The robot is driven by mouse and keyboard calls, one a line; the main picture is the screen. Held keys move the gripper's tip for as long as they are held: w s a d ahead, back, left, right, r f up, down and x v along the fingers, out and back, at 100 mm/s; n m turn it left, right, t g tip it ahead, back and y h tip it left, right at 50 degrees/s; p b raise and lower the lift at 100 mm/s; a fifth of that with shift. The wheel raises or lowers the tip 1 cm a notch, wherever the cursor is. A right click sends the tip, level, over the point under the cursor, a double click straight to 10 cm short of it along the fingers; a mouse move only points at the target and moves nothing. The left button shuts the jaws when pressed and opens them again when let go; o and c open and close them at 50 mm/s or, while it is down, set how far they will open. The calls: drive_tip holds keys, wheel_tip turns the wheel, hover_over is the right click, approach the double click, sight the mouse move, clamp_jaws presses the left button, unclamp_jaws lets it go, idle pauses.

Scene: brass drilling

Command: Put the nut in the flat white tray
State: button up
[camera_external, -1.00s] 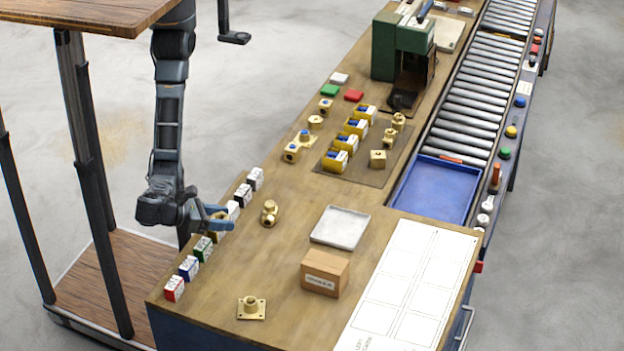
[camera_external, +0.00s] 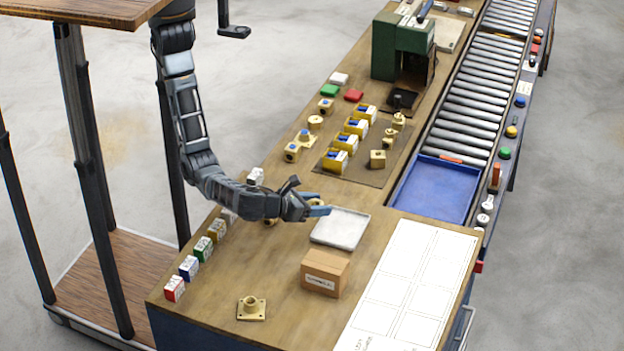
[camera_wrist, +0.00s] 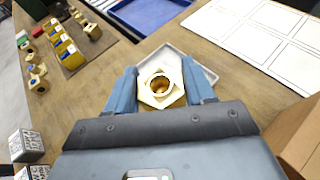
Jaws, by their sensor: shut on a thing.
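My gripper (camera_external: 318,206) is shut on a brass nut (camera_wrist: 161,86), which shows between the blue fingers in the wrist view as a hexagonal ring with a round hole. In the external view the nut (camera_external: 316,203) is mostly hidden by the fingers. The flat white tray (camera_external: 341,229) lies on the bench just to the right of my fingertips. In the wrist view the tray (camera_wrist: 207,75) shows behind and to the right of the nut. The nut is at the tray's near-left edge in the picture; its height above the bench is hard to tell.
A cardboard box (camera_external: 325,272) stands just in front of the tray. A brass flanged fitting (camera_external: 251,308) lies near the front edge. Small labelled boxes (camera_external: 189,268) line the left edge. A blue bin (camera_external: 436,189) is at the right, and a white printed sheet (camera_external: 410,290) lies front right.

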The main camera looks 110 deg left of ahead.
drive_tip(key=p, duration=0.2)
hover_over(342, 228)
wheel_tip(342, 228, down, 5)
drive_tip(key=shift+d+r, duration=0.1)
drive_tip(key=shift+d, duration=0.05)
drive_tip(key=shift+f+p, duration=0.3)
drive_tip(key=shift+f, duration=1.75)
drive_tip(key=shift+f, duration=0.15)
drive_tip(key=o, duration=1.4)
drive_tip(key=shift+c, duration=0.2)
drive_tip(key=b+v, duration=0.2)
drive_tip(key=v, duration=1)
